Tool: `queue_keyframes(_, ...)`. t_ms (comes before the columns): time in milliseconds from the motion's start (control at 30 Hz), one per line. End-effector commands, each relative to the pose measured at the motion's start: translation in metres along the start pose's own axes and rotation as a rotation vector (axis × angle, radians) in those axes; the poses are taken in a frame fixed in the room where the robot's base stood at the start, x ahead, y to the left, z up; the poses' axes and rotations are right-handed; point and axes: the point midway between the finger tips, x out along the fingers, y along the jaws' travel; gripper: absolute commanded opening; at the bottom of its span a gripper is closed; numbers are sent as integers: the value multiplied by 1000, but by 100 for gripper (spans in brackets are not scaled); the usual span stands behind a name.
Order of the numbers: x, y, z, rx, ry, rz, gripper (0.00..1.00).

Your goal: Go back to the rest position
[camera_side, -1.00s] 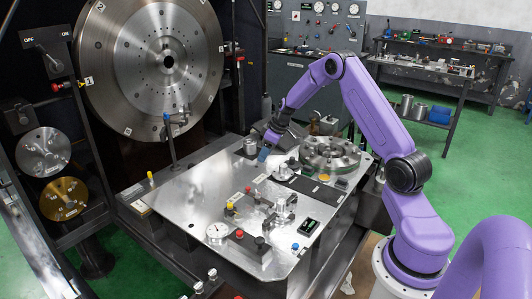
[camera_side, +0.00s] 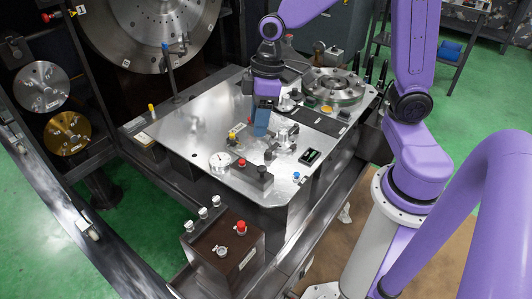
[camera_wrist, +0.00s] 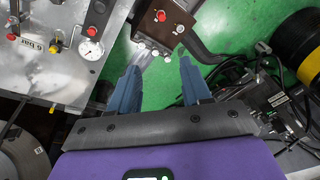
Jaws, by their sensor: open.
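My gripper (camera_side: 260,131) points down above the metal work plate (camera_side: 190,122), near the middle of its fittings. Its blue fingers hang behind the small clamp block (camera_side: 283,136) in the side view; whether they touch anything there I cannot tell. In the wrist view my gripper (camera_wrist: 160,66) has its two blue fingers well apart, with nothing between them but green floor and a bracket beyond. The rest position is not marked in either view.
A round flanged disc (camera_side: 333,86) sits at the plate's back right. A dial gauge (camera_side: 220,161) and a block with a red button (camera_side: 251,174) stand at its front. A dark box with a red knob (camera_side: 226,245) is below. The plate's left part is mostly clear.

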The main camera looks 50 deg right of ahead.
Motion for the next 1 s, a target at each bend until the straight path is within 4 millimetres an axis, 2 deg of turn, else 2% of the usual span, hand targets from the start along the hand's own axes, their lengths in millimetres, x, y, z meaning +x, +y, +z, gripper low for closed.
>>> queue_keyframes(33,-6,-26,12,-47,-18,-2,48)
queue_keyframes(100,-11,-54,31,-98,-47,0,48)
queue_keyframes(200,-18,-86,63,-166,-86,10,48)
queue_keyframes(300,-23,-105,93,-226,-115,27,48)
queue_keyframes(400,-25,-115,116,-270,-135,43,48)
queue_keyframes(533,-26,-120,133,-300,-146,57,48)
queue_keyframes(1000,-27,-120,138,-306,-151,62,48)
